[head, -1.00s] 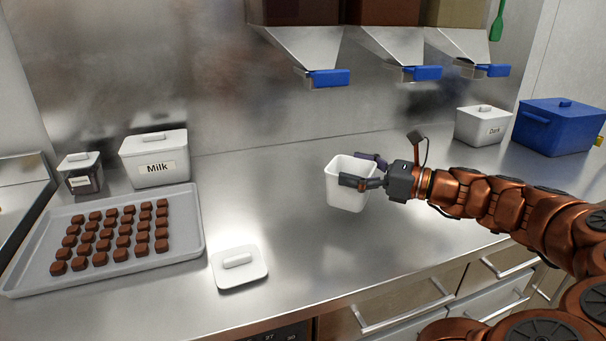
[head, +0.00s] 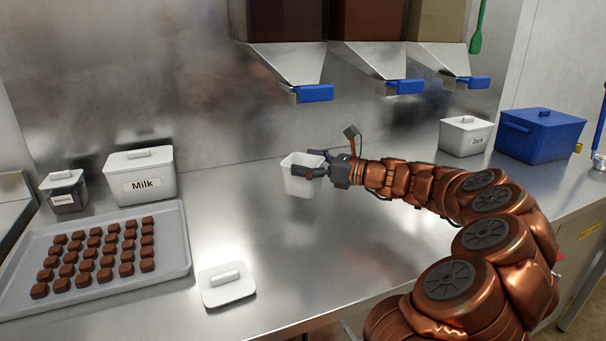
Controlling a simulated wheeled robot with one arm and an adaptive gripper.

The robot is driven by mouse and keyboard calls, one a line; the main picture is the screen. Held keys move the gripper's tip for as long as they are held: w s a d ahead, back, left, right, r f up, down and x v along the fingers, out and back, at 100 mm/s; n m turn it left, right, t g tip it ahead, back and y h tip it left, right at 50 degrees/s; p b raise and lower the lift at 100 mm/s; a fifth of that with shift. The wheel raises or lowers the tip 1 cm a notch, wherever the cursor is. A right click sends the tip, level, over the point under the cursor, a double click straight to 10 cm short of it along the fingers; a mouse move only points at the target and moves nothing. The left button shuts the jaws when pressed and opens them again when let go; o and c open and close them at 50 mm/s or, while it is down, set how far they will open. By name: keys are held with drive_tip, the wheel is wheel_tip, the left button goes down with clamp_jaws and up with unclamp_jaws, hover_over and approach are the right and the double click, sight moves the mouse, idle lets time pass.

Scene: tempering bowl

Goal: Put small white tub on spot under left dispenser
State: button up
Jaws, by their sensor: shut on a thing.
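The small white tub (head: 300,182) is open-topped and upright, in the middle of the head view. My gripper (head: 312,166) is shut on its right side, with dark fingers at the rim. I cannot tell whether the tub's base touches the counter. The left dispenser (head: 284,64) is a metal chute with a blue handle (head: 312,94), above and behind the tub. The tub is close to below that handle in the picture. The spot under the dispenser is not marked out in view.
Two more dispensers (head: 372,60) (head: 440,60) hang to the right. A white lid (head: 227,285) lies in front of the tub. A tray (head: 182,262) of chocolates, a Milk tub (head: 140,177) and a small container (head: 65,192) stand left. A Dark tub (head: 466,136) and blue box (head: 541,134) stand right.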

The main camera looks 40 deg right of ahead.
drive_tip(key=shift+w, duration=0.55)
drive_tip(key=shift+f+b, duration=0.3)
drive_tip(key=shift+f, duration=1.45)
drive_tip(key=shift+f, duration=0.15)
drive_tip(key=o, duration=0.9)
drive_tip(key=shift+s+d, duration=0.25)
drive_tip(key=v, duration=1.1)
drive_tip(key=shift+s+d, duration=0.1)
drive_tip(key=shift+s, duration=0.05)
